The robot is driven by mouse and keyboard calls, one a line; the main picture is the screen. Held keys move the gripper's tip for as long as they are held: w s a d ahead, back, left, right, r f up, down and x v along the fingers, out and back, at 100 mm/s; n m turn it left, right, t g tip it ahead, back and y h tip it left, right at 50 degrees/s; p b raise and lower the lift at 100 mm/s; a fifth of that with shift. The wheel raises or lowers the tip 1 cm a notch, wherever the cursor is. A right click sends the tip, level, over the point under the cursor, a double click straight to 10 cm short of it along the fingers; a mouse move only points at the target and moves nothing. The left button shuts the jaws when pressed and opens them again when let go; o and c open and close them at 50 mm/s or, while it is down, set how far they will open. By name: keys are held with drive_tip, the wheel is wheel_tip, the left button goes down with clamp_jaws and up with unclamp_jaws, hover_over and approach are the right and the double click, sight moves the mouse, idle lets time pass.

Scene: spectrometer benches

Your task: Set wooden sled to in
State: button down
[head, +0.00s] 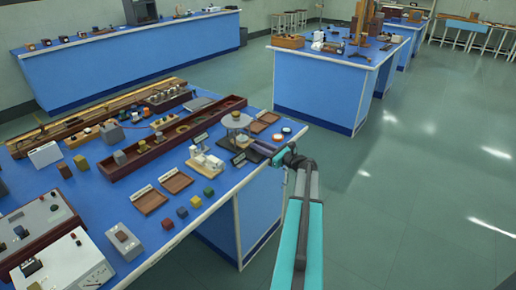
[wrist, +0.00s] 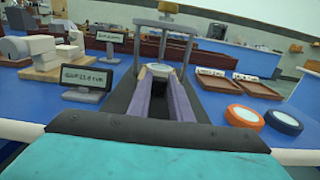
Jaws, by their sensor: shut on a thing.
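A dark stand (wrist: 204,86) with two upright posts and a crossbar is straight ahead in the wrist view. In the head view the stand (head: 236,141) is near the bench's right edge, with a round pale plate above it. My gripper (wrist: 160,78) reaches in low between the posts; its purple fingers also show in the head view (head: 262,147). The fingers are shut on a small pale, tan-edged piece (wrist: 159,69), apparently the wooden sled. Most of it is hidden by the fingers, so its exact position is unclear.
A small display (wrist: 86,78) reading a gap stands left of the stand, with another display (wrist: 106,37) behind. An orange-rimmed disc (wrist: 244,117) and a blue-rimmed disc (wrist: 284,122) lie to the right. Wooden trays (wrist: 257,88) are behind them. White blocks (head: 205,162) stand left.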

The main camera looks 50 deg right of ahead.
drive_tip(key=c, duration=1.6)
unclamp_jaws()
drive_tip(key=shift+s+a, duration=0.1)
drive_tip(key=shift+s, duration=0.2)
drive_tip(key=s, duration=0.4)
drive_tip(key=s+d+b, duration=0.1)
drive_tip(key=s, duration=0.4)
drive_tip(key=s+b, duration=0.1)
drive_tip(key=s, duration=0.3)
drive_tip(key=shift+s+d, duration=0.2)
drive_tip(key=shift+d, duration=0.05)
drive_tip(key=shift+s+f+b, duration=0.15)
drive_tip(key=shift+f+b, duration=0.05)
drive_tip(key=shift+b, duration=0.4)
clamp_jaws()
drive_tip(key=b, duration=0.1)
drive_tip(key=s+b, duration=0.1)
drive_tip(key=b, duration=0.1)
drive_tip(key=shift+s+d+f, duration=0.15)
drive_tip(key=shift+s+d, duration=0.05)
drive_tip(key=shift+s, duration=0.05)
